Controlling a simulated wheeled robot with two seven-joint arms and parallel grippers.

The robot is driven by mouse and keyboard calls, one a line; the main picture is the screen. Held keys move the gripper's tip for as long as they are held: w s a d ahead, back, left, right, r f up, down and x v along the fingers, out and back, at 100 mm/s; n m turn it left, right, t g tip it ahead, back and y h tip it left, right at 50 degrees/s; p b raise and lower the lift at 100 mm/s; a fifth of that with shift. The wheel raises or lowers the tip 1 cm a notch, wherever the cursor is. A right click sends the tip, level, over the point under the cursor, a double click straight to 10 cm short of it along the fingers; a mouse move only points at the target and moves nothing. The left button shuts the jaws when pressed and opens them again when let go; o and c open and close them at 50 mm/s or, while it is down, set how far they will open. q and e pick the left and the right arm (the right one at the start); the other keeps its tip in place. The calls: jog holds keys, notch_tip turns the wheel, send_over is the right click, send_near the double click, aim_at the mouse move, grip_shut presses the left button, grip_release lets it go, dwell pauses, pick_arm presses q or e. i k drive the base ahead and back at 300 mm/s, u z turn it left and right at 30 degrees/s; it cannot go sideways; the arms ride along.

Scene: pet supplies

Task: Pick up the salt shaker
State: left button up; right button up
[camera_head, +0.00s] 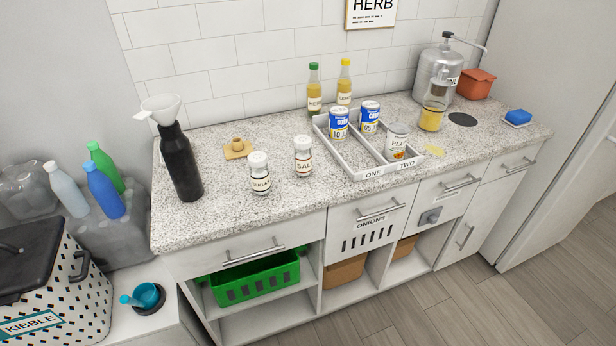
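The salt shaker (303,157) stands upright on the speckled counter (225,219). It is white with a pale cap and a label that reads "SAL" as far as I can see. A similar shaker labelled "SUGAR" (259,173) stands to its left and a little nearer the front edge, with a gap between them. Neither of my grippers shows in the head view.
A divided tray (353,170) with several cans stands right of the salt shaker. Two bottles (314,90) stand behind. A dark bottle with a white funnel (180,163) and a small wooden piece (238,149) are to the left. The counter in front is clear.

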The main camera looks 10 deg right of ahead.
aim_at(302, 144)
jog(key=z, duration=0.3)
jog(key=i, duration=1.1)
jog(key=u, duration=0.15)
